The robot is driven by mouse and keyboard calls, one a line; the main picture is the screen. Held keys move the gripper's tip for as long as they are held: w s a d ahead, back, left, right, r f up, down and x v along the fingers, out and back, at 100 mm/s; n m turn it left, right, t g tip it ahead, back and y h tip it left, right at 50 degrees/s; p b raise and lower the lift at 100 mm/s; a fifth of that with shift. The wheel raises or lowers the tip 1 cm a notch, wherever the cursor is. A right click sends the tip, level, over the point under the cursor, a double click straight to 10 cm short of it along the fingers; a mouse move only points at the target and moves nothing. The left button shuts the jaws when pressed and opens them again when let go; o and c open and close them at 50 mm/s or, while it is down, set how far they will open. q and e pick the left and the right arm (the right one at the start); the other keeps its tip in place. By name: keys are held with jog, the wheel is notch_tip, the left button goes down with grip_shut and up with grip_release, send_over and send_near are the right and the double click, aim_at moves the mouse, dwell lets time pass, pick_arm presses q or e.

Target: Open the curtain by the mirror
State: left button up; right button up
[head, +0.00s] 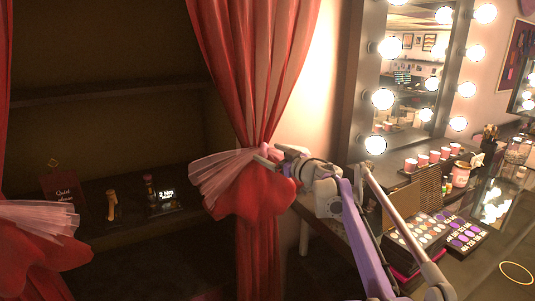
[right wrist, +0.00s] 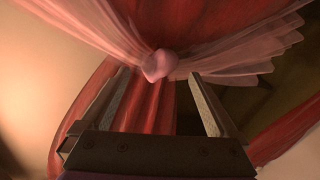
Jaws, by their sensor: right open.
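The red curtain (head: 262,70) by the mirror (head: 409,75) hangs gathered at its middle by a sheer pink bow (head: 222,178). My right gripper (head: 262,158) is at the bow, at the gathered part of the curtain. In the right wrist view the open jaws (right wrist: 160,95) point at the bow's pink knot (right wrist: 160,66), which lies between and just beyond the fingertips. Nothing is gripped. Red curtain cloth (right wrist: 148,110) shows between the fingers. Whether the fingers touch the cloth cannot be told. My left gripper is not in view.
A second red curtain with a pink bow (head: 38,218) hangs at the left edge. Dark shelves (head: 110,95) with small items stand between the curtains. The vanity at right holds makeup palettes (head: 418,232) and pink candles (head: 422,160), close to my right arm.

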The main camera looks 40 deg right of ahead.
jog(key=s, duration=0.9)
jog(key=shift+a+b, duration=0.2)
jog(key=shift+b, duration=0.25)
